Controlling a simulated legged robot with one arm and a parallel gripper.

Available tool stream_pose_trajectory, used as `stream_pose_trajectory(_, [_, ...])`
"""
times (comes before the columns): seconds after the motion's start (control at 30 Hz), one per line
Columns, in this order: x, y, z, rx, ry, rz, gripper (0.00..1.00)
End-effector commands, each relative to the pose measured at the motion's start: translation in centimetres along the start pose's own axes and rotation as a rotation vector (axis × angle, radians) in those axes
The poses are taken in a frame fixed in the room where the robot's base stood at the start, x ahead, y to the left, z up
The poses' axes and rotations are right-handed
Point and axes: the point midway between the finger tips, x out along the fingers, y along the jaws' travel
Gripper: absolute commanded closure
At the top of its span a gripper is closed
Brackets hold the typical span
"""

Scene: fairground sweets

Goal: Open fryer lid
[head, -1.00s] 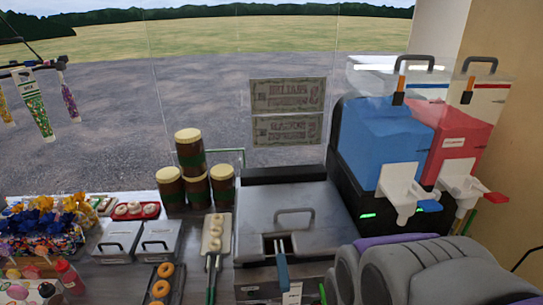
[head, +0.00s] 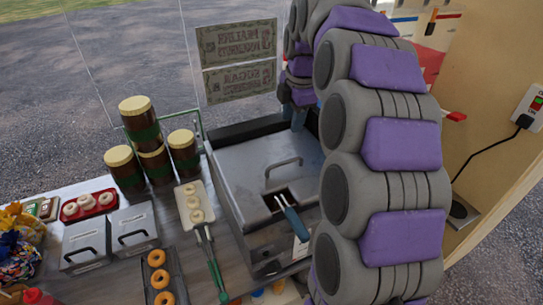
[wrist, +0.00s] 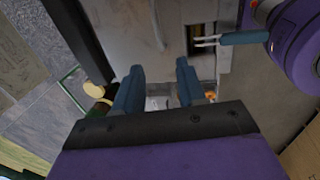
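The fryer has a flat grey metal lid (head: 240,165), which lies shut. A bar handle (head: 283,168) stands on the lid. A blue-handled basket (head: 292,217) sticks out of a notch at the lid's front edge; its blue grip also shows in the wrist view (wrist: 245,38). My gripper (wrist: 158,72) is open, its two blue-grey fingers apart with nothing between them. In the head view, it points down near the fryer's back right corner, partly hidden by my arm. The lid surface (wrist: 125,30) fills the upper middle of the wrist view.
Several brown jars with cream lids (head: 140,140) stand left of the fryer. A doughnut tray (head: 194,205) and tongs (head: 215,265) lie close by its left side. Two grey lidded boxes (head: 95,240) are further left. A glass screen with signs (head: 237,60) stands behind.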

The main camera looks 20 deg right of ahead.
Motion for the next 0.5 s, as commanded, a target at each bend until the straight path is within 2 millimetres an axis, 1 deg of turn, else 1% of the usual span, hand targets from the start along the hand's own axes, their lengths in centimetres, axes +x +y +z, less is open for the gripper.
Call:
stream_pose_trajectory(0.13, [0.5, 0.5, 0.7, -0.029, -0.001, 0.003, 0.6])
stream_pose_trajectory(0.27, [2.1, 0.5, 1.5, -0.027, 0.004, 0.004, 0.6])
stream_pose_trajectory(0.37, [3.9, 0.4, 1.6, -0.026, 0.006, 0.002, 0.6])
stream_pose_trajectory(0.5, [6.8, 0.4, 1.0, -0.027, 0.002, -0.001, 0.6])
